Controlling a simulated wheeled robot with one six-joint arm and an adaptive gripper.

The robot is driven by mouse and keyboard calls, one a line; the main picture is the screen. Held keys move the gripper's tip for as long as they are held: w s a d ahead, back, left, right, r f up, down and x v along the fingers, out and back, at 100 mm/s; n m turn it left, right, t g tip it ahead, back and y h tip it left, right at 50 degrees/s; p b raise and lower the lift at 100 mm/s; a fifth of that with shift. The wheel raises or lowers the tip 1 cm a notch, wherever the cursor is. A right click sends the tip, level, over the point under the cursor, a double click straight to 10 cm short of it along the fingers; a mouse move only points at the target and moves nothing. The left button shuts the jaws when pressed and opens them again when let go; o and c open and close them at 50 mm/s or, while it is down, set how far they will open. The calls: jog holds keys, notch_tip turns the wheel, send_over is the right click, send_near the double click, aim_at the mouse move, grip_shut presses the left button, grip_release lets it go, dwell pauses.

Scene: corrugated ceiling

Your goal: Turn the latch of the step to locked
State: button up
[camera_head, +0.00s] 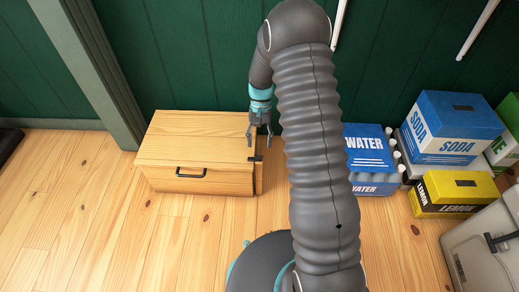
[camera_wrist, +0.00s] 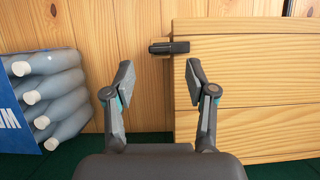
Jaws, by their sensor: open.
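The step (camera_head: 195,135) is a pale wooden box with a dark bar handle (camera_head: 191,173) on its front; it also fills the right of the wrist view (camera_wrist: 250,75). Its small black latch (camera_head: 256,158) sits at the front right top corner. In the wrist view the latch (camera_wrist: 169,47) lies across the step's edge, its end sticking out over the floor. My gripper (camera_head: 259,138) points down over the step's right side, behind the latch. In the wrist view its two fingers (camera_wrist: 158,68) are apart and empty, with the latch beyond the tips, not visibly touched.
A blue water pack (camera_head: 368,150) stands right of the step; its bottles (camera_wrist: 50,90) show at left in the wrist view. Soda (camera_head: 450,125) and lemon (camera_head: 455,190) boxes stand further right. A green wall (camera_head: 190,60) is behind. Floor in front of the step is clear.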

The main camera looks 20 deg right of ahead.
jog(key=a+v, duration=0.1)
jog(key=v, duration=0.6)
jog(key=shift+d, duration=0.55)
jog(key=shift+w, duration=0.1)
jog(key=s+a+r+n+t+h+p, duration=0.1)
jog(key=s+r+t, duration=0.8)
jog(key=s+r, duration=1.9)
jog(key=shift+s+a+r+n+t+p, duration=0.45)
jog(key=shift+n+p, duration=0.95)
jog(key=shift+p, duration=0.25)
